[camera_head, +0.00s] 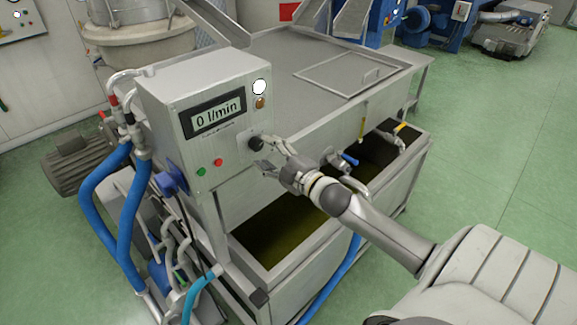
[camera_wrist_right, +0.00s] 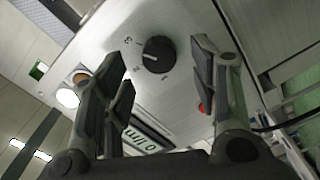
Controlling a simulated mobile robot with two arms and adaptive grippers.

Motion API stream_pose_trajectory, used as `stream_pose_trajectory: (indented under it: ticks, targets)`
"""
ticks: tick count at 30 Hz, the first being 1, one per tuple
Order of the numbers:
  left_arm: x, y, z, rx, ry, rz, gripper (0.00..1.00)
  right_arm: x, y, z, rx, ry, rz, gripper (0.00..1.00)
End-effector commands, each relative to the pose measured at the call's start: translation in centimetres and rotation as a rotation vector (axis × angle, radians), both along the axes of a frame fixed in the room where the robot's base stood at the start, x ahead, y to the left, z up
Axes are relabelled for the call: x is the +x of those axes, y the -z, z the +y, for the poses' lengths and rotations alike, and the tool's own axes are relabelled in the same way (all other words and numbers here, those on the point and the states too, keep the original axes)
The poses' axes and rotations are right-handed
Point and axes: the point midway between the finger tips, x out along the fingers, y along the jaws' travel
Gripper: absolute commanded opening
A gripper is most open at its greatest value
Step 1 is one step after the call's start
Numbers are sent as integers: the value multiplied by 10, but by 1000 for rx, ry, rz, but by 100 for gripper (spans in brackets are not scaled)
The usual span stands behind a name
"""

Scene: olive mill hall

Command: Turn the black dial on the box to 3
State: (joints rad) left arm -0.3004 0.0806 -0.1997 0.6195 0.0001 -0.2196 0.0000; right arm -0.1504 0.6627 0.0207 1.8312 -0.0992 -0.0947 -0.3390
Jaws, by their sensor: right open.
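The grey box (camera_head: 205,130) has a black dial (camera_head: 256,143) low on the right of its front panel. In the right wrist view the dial (camera_wrist_right: 158,54) has the printed numbers 1, 2 and 3 around its edge. I cannot tell for sure which number its mark points to. The display (camera_head: 213,116) reads 0 l/min. My right gripper (camera_head: 272,156) is open in front of the panel, close to the dial. In the right wrist view its fingers (camera_wrist_right: 162,72) stand apart, with the dial showing between and beyond them. My left gripper is not in view.
Green and red buttons (camera_head: 209,167) sit low on the panel, and a white lamp (camera_head: 260,87) and an orange one are above the dial. Blue hoses (camera_head: 92,190) run at the box's left. A metal tank (camera_head: 290,262) with dark liquid stands below my right arm.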

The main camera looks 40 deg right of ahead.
Motion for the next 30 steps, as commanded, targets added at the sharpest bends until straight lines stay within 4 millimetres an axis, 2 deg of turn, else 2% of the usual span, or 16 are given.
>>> stream_pose_trajectory:
  ticks: [9, 15, 21, 30]
  targets:
    - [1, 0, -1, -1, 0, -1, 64, -49, 2, -4, 1, 0, 4, 55]
    - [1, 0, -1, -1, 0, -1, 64, -71, 1, -6, 0, 0, 1, 55]
    - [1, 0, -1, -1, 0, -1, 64, -81, 0, -7, -1, 1, 0, 55]
    - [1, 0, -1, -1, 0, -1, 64, -82, 0, -7, 0, 0, -1, 55]
